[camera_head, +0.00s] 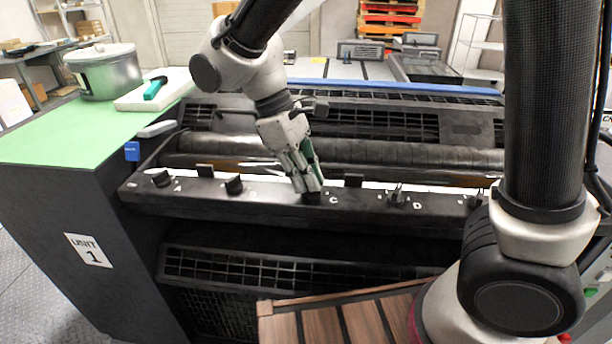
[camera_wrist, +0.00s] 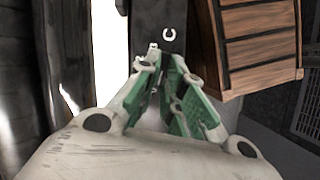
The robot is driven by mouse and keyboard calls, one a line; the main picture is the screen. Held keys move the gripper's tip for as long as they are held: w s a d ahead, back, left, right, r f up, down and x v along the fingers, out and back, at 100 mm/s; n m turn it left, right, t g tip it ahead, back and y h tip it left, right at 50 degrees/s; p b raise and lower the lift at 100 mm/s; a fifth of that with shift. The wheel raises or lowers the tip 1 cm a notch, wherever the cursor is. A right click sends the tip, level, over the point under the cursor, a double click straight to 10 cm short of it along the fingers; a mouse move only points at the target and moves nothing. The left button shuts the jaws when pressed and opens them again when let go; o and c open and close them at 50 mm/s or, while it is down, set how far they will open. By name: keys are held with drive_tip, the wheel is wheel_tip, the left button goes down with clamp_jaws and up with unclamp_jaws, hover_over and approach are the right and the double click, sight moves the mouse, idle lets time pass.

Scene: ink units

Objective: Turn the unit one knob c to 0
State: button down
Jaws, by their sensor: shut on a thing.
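Unit one is the dark machine with the label "UNIT 1" (camera_head: 90,250) on its side panel. A black rail (camera_head: 270,207) along its front bears a row of black knobs. My gripper (camera_head: 308,187) points down onto the rail just left of the letter C (camera_head: 333,198), which also shows ahead of the fingers in the wrist view (camera_wrist: 168,33). Its green-padded fingers (camera_wrist: 172,90) are shut on knob c, mostly hidden between them. The knob's pointer and its 0 mark cannot be made out.
Neighbouring knobs stand on the rail: one on the left (camera_head: 234,185) and one by the letter D (camera_head: 396,196). Rollers (camera_head: 400,155) lie behind the rail. A slatted wooden box (camera_head: 340,325) stands below in front. A pot (camera_head: 105,72) sits on the green top.

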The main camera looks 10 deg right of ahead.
drive_tip(key=c, duration=1.5)
unclamp_jaws()
drive_tip(key=shift+c, duration=0.2)
drive_tip(key=v, duration=1.2)
drive_tip(key=s+d+m+t+y, duration=0.1)
drive_tip(key=s+d+m+t, duration=0.1)
drive_tip(key=d, duration=0.9)
drive_tip(key=s+d+m+t+y, duration=0.1)
drive_tip(key=s+d+m, duration=0.3)
drive_tip(key=d, duration=0.6)
drive_tip(key=s+d+m+t+y, duration=0.2)
drive_tip(key=d+m, duration=0.4)
drive_tip(key=d, duration=0.5)
drive_tip(key=shift+s+d+t, duration=0.3)
drive_tip(key=shift+s+t, duration=0.4)
drive_tip(key=shift+t, duration=0.1)
